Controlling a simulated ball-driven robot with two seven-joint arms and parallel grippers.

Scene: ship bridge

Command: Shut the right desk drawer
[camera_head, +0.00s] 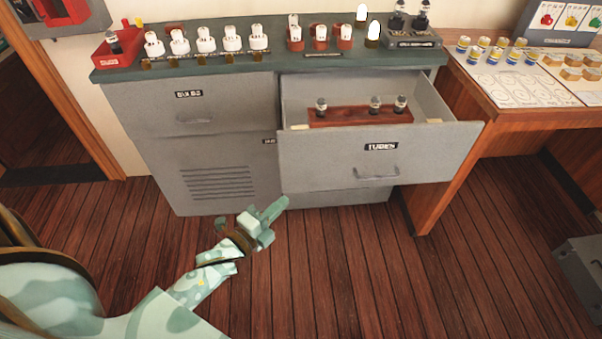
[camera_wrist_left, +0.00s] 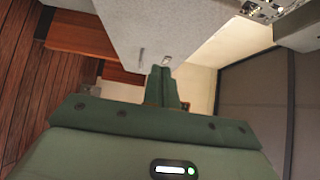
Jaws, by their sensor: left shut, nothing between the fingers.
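The right desk drawer (camera_head: 330,165), grey and labelled TUBES, stands pulled out of the grey desk (camera_head: 230,140). A bar handle (camera_head: 376,173) is on its front. Inside is a brown wooden rack (camera_head: 350,117) with three small tubes standing up. My left gripper (camera_head: 276,208) is shut and empty, in front of the desk, below and left of the drawer front. In the left wrist view, its closed fingers (camera_wrist_left: 162,85) point toward a grey panel (camera_wrist_left: 170,28) with a small handle and label. I cannot tell whether they touch it. My right gripper is not in view.
The closed left drawer (camera_head: 190,105) is beside the open one. Bulbs and tubes in holders line the green desktop (camera_head: 270,62). A wooden table (camera_head: 500,115) with cards and small parts stands close at right. The plank floor (camera_head: 330,270) in front is clear.

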